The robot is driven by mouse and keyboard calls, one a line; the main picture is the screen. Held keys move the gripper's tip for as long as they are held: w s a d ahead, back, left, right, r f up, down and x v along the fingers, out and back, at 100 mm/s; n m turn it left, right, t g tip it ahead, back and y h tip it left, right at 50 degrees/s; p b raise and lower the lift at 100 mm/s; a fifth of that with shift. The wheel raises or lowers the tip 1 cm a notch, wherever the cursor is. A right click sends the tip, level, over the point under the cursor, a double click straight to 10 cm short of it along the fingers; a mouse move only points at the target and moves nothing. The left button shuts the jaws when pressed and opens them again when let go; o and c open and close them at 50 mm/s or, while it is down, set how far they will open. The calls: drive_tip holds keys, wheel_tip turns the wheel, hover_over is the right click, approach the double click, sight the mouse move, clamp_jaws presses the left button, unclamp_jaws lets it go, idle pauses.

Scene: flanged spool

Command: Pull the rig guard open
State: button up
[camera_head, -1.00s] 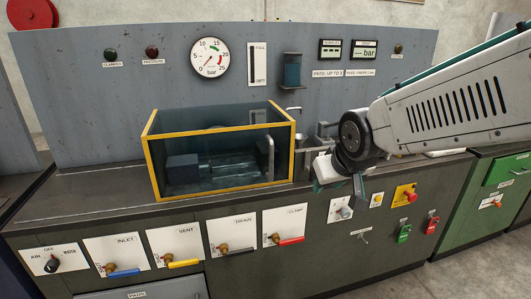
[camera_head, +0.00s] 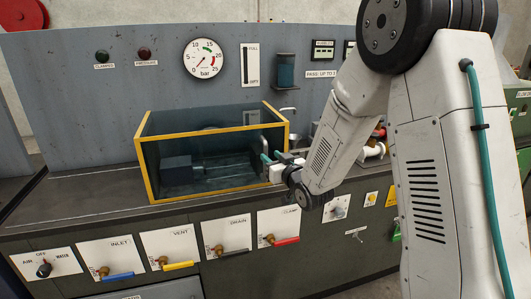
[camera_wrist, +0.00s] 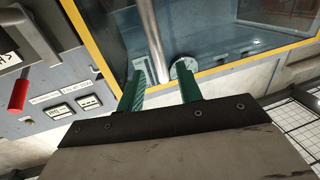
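The rig guard (camera_head: 212,192) is a clear box with a yellow frame on the dark bench, and it looks closed. Its upright metal handle (camera_head: 263,143) is at the right end. My gripper (camera_head: 270,158) is at that end, with teal fingers beside the handle. In the wrist view, the fingers of my gripper (camera_wrist: 164,68) are apart, and the handle bar (camera_wrist: 152,35) runs down between them in the picture. I see gaps on both sides of the bar. I cannot tell how deep it sits between the fingers. The guard's yellow edge (camera_wrist: 88,38) also shows there.
Inside the guard is a dark block (camera_head: 178,168). A grey panel with a gauge (camera_head: 204,59) stands behind. Valve plates with coloured levers line the bench front, such as the red lever (camera_head: 287,240). The bench left of the guard (camera_head: 80,195) is clear.

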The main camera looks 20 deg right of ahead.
sight(266, 153)
drive_tip(key=w, duration=0.2)
drive_tip(key=w+a, duration=0.1)
drive_tip(key=w, duration=0.2)
clamp_jaws()
drive_tip(key=shift+a, duration=0.15)
